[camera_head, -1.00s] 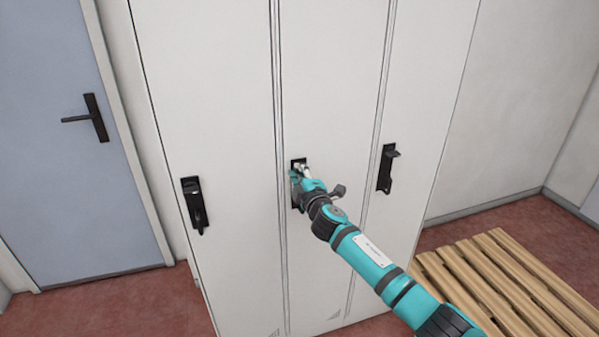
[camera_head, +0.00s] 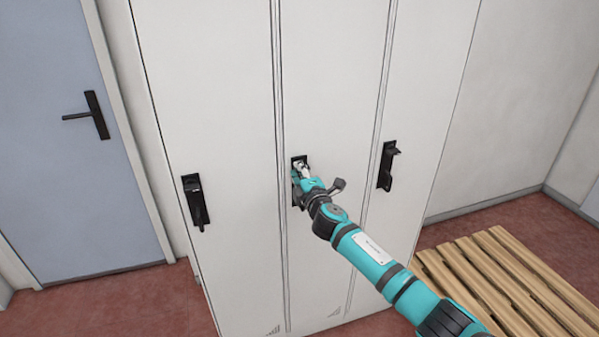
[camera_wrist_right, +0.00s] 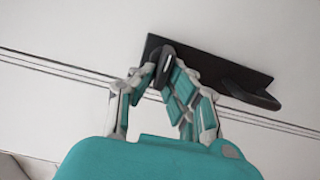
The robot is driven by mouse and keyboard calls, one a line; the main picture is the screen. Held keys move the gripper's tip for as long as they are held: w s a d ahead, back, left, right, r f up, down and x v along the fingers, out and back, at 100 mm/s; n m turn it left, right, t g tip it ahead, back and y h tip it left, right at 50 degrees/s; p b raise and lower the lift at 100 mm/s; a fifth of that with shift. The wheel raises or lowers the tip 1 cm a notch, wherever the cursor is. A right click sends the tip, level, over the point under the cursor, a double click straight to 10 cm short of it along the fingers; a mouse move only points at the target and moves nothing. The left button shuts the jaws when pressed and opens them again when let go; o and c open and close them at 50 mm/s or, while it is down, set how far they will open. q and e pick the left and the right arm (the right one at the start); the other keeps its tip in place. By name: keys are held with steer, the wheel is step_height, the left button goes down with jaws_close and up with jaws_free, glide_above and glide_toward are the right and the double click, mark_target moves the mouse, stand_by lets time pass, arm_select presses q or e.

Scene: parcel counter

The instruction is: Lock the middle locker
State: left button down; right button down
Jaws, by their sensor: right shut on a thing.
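The middle locker (camera_head: 325,90) is the central white door of a three-door unit, and it stands closed. Its black lock plate (camera_head: 299,160) is mostly hidden behind my right gripper (camera_head: 302,172) in the head view. In the right wrist view, my right gripper (camera_wrist_right: 160,85) is shut on the black latch knob (camera_wrist_right: 163,66) at one end of the plate (camera_wrist_right: 206,66). A black handle (camera_wrist_right: 250,92) sticks out at the plate's other end, clear of the fingers. My left gripper is not in view.
The left locker has a black handle (camera_head: 195,202) and the right locker has another (camera_head: 387,166). A blue-grey door (camera_head: 70,190) with a lever stands at the left. A slatted wooden bench (camera_head: 500,290) is at the lower right, near my right arm.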

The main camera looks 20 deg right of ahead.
steer(key=c, duration=1.4)
jaws_free()
steer(key=s, duration=1.2)
steer(key=shift+d, duration=0.2)
